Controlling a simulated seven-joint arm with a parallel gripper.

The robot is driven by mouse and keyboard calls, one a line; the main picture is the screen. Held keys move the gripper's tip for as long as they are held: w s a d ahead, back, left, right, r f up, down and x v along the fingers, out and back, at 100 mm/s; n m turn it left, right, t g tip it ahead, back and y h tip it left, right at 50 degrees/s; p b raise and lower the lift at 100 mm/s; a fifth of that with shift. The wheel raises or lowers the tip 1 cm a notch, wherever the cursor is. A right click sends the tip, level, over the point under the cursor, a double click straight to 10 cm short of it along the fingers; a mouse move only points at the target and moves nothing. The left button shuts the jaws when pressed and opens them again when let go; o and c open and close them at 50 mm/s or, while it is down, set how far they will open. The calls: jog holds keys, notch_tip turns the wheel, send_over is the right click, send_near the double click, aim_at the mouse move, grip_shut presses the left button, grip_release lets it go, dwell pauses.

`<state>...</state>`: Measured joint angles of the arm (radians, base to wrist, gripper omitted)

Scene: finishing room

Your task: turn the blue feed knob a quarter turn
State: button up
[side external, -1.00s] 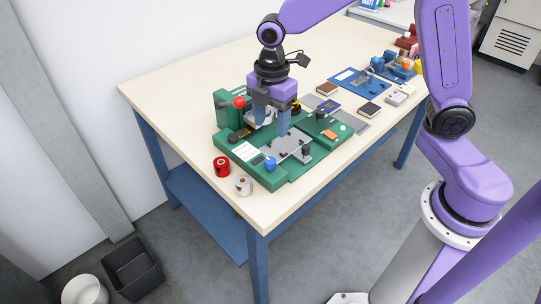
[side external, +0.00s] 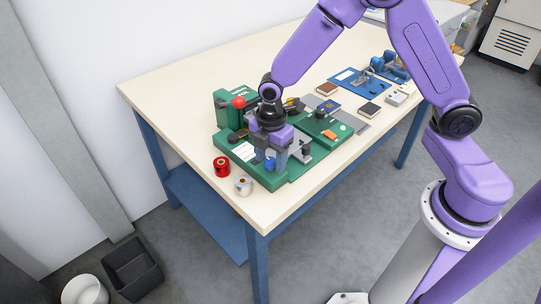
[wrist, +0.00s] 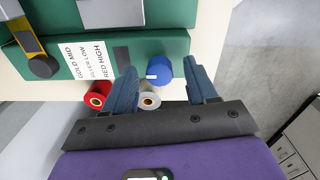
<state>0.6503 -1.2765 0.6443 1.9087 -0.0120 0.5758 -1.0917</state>
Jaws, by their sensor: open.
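The blue feed knob (side external: 270,164) is at the front edge of the green machine (side external: 222,147). In the wrist view the knob (wrist: 160,68) is round, with a white mark on its left side. My gripper (side external: 269,157) is open and low over the front of the machine. In the wrist view its blue-grey fingertips (wrist: 160,73) stand apart, one on each side of the knob, with visible gaps. I cannot tell whether the tips are down to the knob's height.
A red spool (side external: 222,167) and a silver spool (side external: 243,185) stand by the machine near the table's front edge. A label (wrist: 88,60) reads gold mid, silver low, red high. A red-balled lever (side external: 239,102) rises at the machine's back. A blue fixture (side external: 358,82) lies farther along the table.

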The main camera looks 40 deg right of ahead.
jog(key=c, duration=1.1)
jog(key=shift+o, duration=0.2)
jog(key=shift+m, duration=0.3)
jog(key=m, duration=0.3)
jog(key=shift+m, duration=0.3)
jog(key=m, duration=0.4)
jog(key=shift+m, duration=0.3)
jog(key=m, duration=0.4)
jog(key=shift+m, duration=2.5)
